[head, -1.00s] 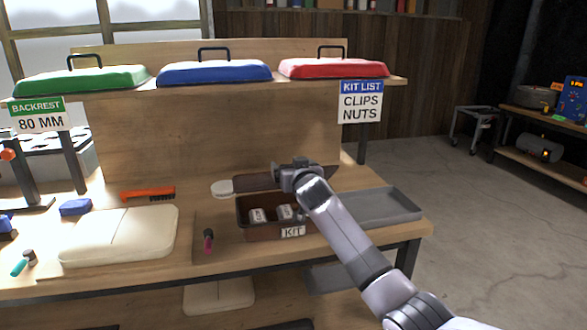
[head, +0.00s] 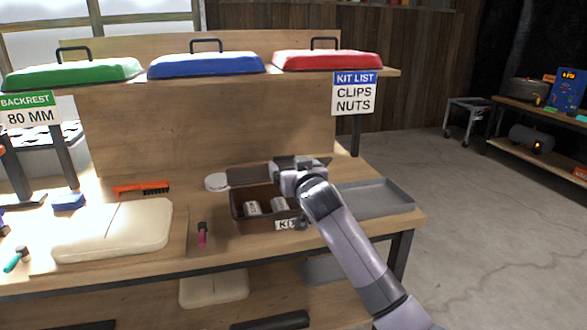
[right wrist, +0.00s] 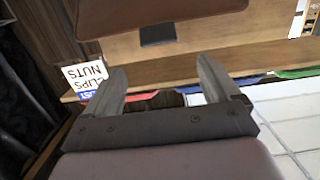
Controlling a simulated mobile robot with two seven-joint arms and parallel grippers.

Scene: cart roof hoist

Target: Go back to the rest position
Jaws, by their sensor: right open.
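My right arm reaches in from the lower right in the head view. Its gripper (head: 287,163) is above the back right part of the brown kit box (head: 245,224). In the right wrist view the two fingers (right wrist: 162,80) stand apart with nothing between them. The kit box holds pale cans or packs (head: 252,208), partly hidden by my arm. My left gripper is not in view.
A grey tray (head: 385,200) lies right of the box. A cream pad (head: 115,230), an orange brush (head: 141,188) and a pink-handled tool (head: 202,233) lie left. Green, blue and red lids (head: 325,61) sit on the shelf above.

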